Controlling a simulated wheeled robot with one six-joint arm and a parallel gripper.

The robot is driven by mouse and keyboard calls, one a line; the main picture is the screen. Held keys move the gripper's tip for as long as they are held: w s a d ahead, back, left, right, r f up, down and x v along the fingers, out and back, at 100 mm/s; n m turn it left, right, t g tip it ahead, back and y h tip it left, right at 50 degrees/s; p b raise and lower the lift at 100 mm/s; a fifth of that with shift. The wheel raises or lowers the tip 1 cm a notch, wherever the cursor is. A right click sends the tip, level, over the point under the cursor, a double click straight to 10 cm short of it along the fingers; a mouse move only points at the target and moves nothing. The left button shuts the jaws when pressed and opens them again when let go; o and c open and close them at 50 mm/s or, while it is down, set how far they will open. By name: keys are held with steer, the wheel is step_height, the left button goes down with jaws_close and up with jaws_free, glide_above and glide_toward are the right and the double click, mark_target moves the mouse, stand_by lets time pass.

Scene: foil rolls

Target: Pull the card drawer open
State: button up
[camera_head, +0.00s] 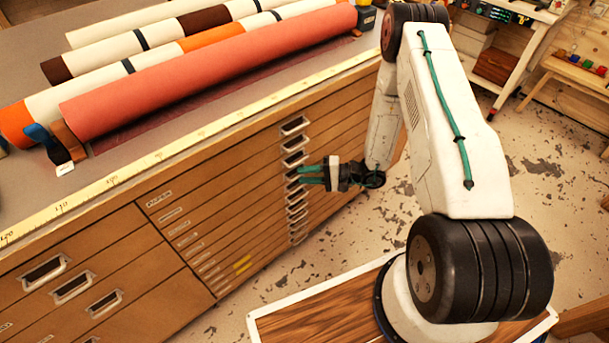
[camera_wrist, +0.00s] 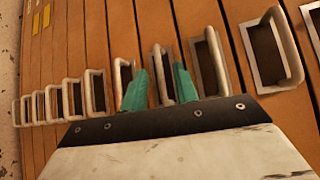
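The wooden cabinet (camera_head: 190,225) has a column of shallow drawers with metal pull handles; all its drawers look closed. My gripper (camera_head: 312,175) is at this handle column, about midway up. In the wrist view its two green fingers (camera_wrist: 160,85) are apart, on either side of one metal handle (camera_wrist: 157,62). A small gap shows beside the handle, and contact cannot be told. Small labels sit on the drawer fronts, too small to read, so I cannot tell which is the card drawer.
Paper or foil rolls, including a large coral one (camera_head: 205,75), lie on the cabinet top behind a yellow measuring strip (camera_head: 160,152). Wider drawers (camera_head: 75,285) are at the lower left. Neighbouring handles (camera_wrist: 210,62) stand close to my fingers. Floor (camera_head: 345,225) is clear before the cabinet.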

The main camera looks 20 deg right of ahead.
steer(key=shift+w+a+f, duration=0.1)
steer(key=shift+w+a, duration=0.1)
steer(key=shift+a, duration=0.3)
jaws_close()
steer(key=shift+s+d, duration=0.1)
